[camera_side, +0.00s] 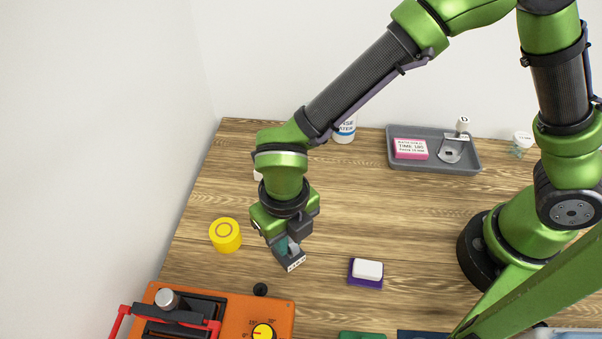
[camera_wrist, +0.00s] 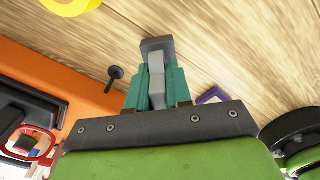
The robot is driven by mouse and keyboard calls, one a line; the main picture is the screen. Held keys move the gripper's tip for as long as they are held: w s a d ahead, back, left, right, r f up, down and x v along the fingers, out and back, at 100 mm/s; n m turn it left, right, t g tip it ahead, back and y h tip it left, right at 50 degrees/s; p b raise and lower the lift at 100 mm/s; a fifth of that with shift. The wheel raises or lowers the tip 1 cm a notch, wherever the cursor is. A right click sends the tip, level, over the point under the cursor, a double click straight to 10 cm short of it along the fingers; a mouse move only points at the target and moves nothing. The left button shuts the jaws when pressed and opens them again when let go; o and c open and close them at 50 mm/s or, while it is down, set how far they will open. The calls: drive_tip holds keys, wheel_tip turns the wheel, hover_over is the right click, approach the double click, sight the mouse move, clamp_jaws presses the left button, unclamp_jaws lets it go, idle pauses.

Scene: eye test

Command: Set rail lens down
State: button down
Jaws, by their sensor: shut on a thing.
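My gripper (camera_side: 287,246) points down over the wooden table, left of the middle in the side view. It is shut on a dark grey block with a white label on its edge, which I take to be the rail lens (camera_side: 291,263). The label is too small to read. In the wrist view, the teal fingers of my gripper (camera_wrist: 154,88) close around a lighter grey upright part of the rail lens (camera_wrist: 157,45), whose dark end shows beyond them. The lens appears close above the table (camera_side: 330,210); I cannot tell whether it touches.
A white block on a purple base (camera_side: 366,271) is right. A grey tray (camera_side: 434,165) stands behind.

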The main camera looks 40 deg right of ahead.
drive_tip(key=shift+f, duration=0.1)
drive_tip(key=c, duration=1)
unclamp_jaws()
drive_tip(key=shift+c, duration=0.2)
